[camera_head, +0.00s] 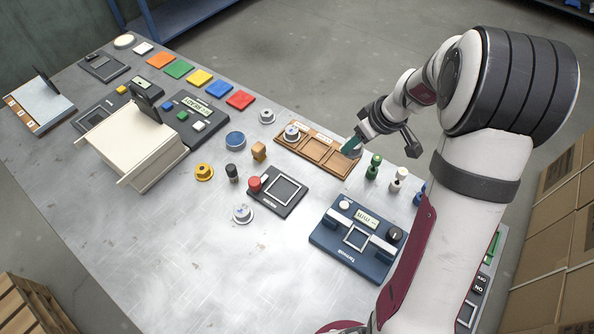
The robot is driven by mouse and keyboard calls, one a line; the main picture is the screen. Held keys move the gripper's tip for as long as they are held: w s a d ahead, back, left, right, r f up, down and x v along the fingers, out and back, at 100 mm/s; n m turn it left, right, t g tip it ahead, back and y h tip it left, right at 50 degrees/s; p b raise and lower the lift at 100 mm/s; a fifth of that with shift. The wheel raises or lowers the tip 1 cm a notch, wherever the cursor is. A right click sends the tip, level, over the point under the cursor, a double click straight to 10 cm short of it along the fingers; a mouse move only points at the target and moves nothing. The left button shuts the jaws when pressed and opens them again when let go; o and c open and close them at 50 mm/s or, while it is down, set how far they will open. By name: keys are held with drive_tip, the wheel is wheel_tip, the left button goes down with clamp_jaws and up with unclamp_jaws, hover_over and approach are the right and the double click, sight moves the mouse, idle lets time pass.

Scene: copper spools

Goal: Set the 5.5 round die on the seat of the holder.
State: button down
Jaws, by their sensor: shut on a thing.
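Another silver round piece (292,132) sits in the tray's left compartment, and the middle compartment looks empty. Similar silver round pieces stand on the table at the tray's upper left (267,116) and in front (242,213). Size markings are too small to read. I cannot tell for sure which piece is the holder with the seat.
A black plate with a red knob (254,184) and a blue device with a display (358,237) stand in front of the tray. Green and white pegs (373,167) stand close right of my gripper. A cream box (135,145) is at left. The front-left table is clear.

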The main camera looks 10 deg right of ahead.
drive_tip(key=s+a+r+n+g+y, duration=0.15)
drive_tip(key=s+a+n+g, duration=0.4)
drive_tip(key=n, duration=0.65)
drive_tip(key=shift+t+y, duration=0.45)
drive_tip(key=shift+t, duration=0.3)
drive_tip(key=w+a+f, duration=0.1)
drive_tip(key=a+f, duration=0.1)
drive_tip(key=a, duration=0.1)
drive_tip(key=w+a+f, duration=0.1)
drive_tip(key=a+f, duration=0.1)
drive_tip(key=a, duration=0.2)
drive_tip(key=w+a+f, duration=0.1)
drive_tip(key=a+f, duration=0.1)
drive_tip(key=a, duration=0.2)
drive_tip(key=shift+w+f, duration=0.35)
drive_tip(key=shift+f, duration=0.05)
drive_tip(key=shift+w+a+f, duration=0.1)
drive_tip(key=shift+a+f, duration=0.05)
drive_tip(key=shift+f, duration=2)
drive_tip(key=shift+f, duration=0.1)
